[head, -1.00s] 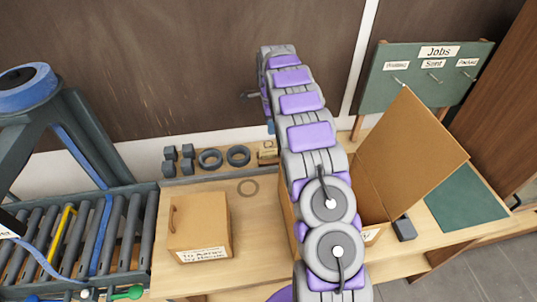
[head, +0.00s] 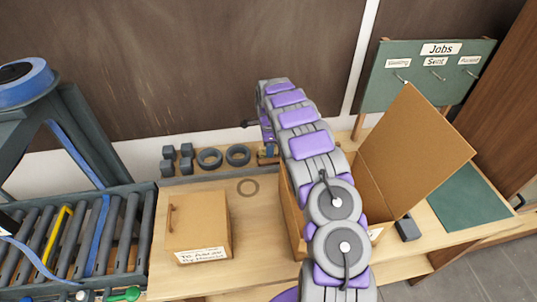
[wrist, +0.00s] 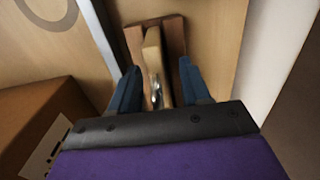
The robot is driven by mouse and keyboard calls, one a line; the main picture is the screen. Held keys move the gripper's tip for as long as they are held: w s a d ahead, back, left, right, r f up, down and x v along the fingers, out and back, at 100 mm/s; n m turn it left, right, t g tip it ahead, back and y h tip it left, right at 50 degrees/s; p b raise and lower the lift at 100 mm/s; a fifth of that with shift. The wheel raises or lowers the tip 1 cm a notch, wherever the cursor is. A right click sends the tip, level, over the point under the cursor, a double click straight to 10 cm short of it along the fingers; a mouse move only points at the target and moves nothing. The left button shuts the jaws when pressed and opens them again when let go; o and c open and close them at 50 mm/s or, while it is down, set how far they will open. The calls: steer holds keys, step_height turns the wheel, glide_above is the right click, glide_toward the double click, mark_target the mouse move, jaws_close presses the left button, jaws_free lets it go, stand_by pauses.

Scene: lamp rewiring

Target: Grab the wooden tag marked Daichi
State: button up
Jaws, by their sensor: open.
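A pale wooden tag (wrist: 153,58) stands on edge in a darker brown wooden holder (wrist: 134,38) in the wrist view. No name can be read on it from this angle. My gripper (wrist: 158,72) is open, with one blue finger on each side of the tag. The wrist view does not show clearly whether either finger touches it. In the head view, my gripper (head: 268,149) is at the holder (head: 266,160) near the back of the bench, and my arm hides part of the spot.
An open cardboard box (head: 412,150) stands right of the holder, behind my arm. A closed carton (head: 198,225) sits front left. Dark rings (head: 238,155) and small weights (head: 169,160) lie left of the holder. A green Jobs board (head: 425,78) stands at the back right.

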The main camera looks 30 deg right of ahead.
steer(key=shift+c, duration=0.3)
jaws_close()
stand_by(0.3)
